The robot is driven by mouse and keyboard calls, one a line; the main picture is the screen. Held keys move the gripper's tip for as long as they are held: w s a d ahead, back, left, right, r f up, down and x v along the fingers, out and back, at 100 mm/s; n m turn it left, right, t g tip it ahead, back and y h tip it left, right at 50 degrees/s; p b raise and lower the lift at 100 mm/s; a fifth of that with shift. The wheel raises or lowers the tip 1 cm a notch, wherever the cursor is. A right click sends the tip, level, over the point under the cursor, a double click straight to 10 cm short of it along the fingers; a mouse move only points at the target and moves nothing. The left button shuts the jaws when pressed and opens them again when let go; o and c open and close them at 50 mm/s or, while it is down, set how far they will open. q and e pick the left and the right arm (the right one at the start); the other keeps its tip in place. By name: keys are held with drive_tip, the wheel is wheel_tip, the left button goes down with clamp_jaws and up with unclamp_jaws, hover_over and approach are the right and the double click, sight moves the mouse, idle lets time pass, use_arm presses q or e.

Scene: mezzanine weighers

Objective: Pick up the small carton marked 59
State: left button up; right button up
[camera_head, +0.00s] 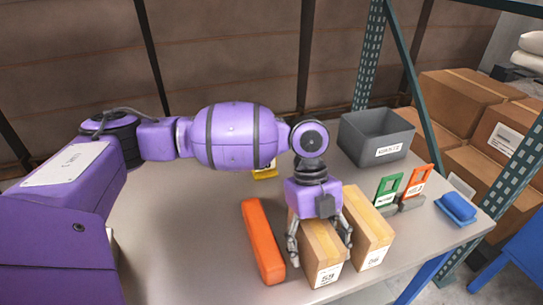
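The small carton (322,252) has a label on its front face that looks like 59, though the print is small. It stands near the front of the grey table. My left gripper (321,240) points down over it, with one finger along its left side and the other on its right side, by the neighbouring carton. Whether the fingers press on the carton I cannot tell. The gripper body hides the back of its top. A second, similar carton (373,238) with another label, perhaps 06, stands close on the right. My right gripper is not in view.
An orange-red long box (262,241) lies just left of the carton. A grey bin (376,136), green (388,189) and orange (417,181) tags in stands, and a blue item (457,208) are to the right. A yellow object (265,173) sits behind. The table's left part is bare.

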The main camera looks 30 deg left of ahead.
use_arm(q)
drive_tip(key=shift+f, duration=0.15)
idle(0.4)
drive_tip(key=shift+c, duration=0.4)
drive_tip(key=c, duration=1.6)
drive_tip(key=shift+w, duration=0.1)
